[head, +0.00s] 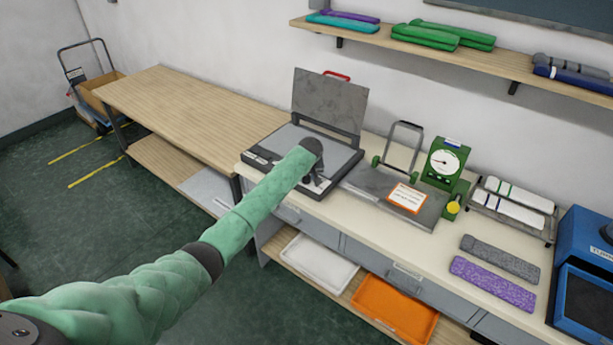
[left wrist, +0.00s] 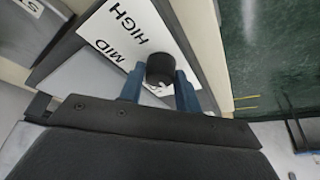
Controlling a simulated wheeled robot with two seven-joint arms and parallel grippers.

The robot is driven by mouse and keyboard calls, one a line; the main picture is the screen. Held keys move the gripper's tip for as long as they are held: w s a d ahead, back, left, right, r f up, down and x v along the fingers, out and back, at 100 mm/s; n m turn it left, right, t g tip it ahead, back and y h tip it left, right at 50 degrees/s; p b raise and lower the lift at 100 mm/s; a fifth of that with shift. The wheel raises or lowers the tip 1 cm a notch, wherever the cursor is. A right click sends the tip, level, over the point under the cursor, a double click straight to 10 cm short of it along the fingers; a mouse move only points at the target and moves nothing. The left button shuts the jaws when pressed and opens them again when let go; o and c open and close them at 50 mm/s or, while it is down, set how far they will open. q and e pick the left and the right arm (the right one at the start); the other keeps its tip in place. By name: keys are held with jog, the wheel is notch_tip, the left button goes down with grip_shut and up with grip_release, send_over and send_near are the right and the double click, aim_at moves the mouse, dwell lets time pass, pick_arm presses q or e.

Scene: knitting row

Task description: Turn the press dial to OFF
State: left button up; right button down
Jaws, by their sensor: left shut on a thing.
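The press (head: 346,161) stands on the workbench with its grey lid (head: 328,103) raised and a red handle on top. My left gripper (head: 316,181) is at the front of the press; my arm and wrist hide the dial in the head view. In the left wrist view the black press dial (left wrist: 160,66) sits between the two blue fingers of my left gripper (left wrist: 160,80), which is shut on it. A white label plate (left wrist: 125,35) beside it reads HIGH and MID; another marking is mostly covered by the dial and fingers. My right gripper is not in view.
Right of the press are a grey plate with an orange label (head: 407,197), a green gauge (head: 444,162), a rack of rolls (head: 512,203), two knitted strips and a blue machine (head: 585,270). White and orange trays (head: 395,308) sit below. A wooden table (head: 190,108) stands left.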

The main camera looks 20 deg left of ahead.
pick_arm(q)
jog(key=o, duration=1)
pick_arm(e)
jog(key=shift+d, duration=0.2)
pick_arm(q)
jog(key=shift+s+d+r+b, duration=0.1)
jog(key=shift+s+r+b, duration=0.05)
jog(key=shift+r+b, duration=0.25)
jog(key=b+v, duration=0.2)
jog(key=v, duration=0.3)
jog(key=shift+r, duration=0.3)
jog(key=shift+s+d+r+b, duration=0.1)
jog(key=shift+s+r+b, duration=0.2)
jog(key=shift+r, duration=0.25)
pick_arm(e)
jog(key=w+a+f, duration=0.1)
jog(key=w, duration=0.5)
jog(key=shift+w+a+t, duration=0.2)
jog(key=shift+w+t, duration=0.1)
